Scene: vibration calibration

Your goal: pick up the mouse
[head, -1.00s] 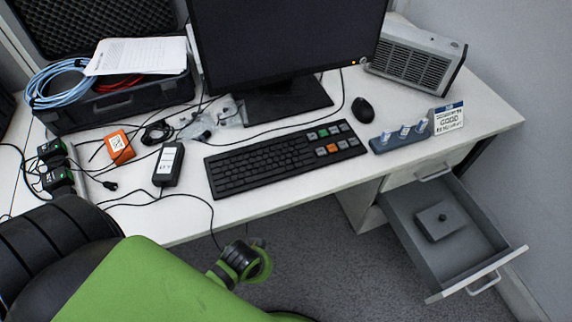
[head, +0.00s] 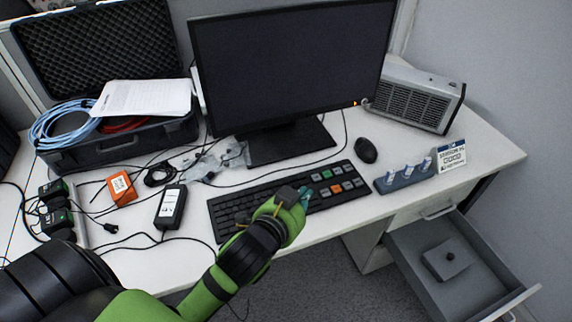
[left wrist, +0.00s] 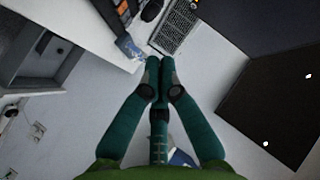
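The black mouse (head: 366,150) lies on the desk right of the keyboard, in front of the grey vented box. In the left wrist view a dark rounded shape at the top edge looks like the mouse (left wrist: 151,10). My left gripper (head: 304,193) is over the right half of the keyboard, left of and nearer than the mouse, and apart from it. In the left wrist view its teal fingers (left wrist: 160,66) come together at the tips with nothing visible between them. My right gripper is not in view.
The black keyboard (head: 236,209) lies partly under my gripper. A blue-grey holder with vials (head: 405,180) and a small sign (head: 452,156) stand right of the mouse. The monitor (head: 290,70) and vented box (head: 415,96) stand behind. An open drawer (head: 398,262) juts out below right.

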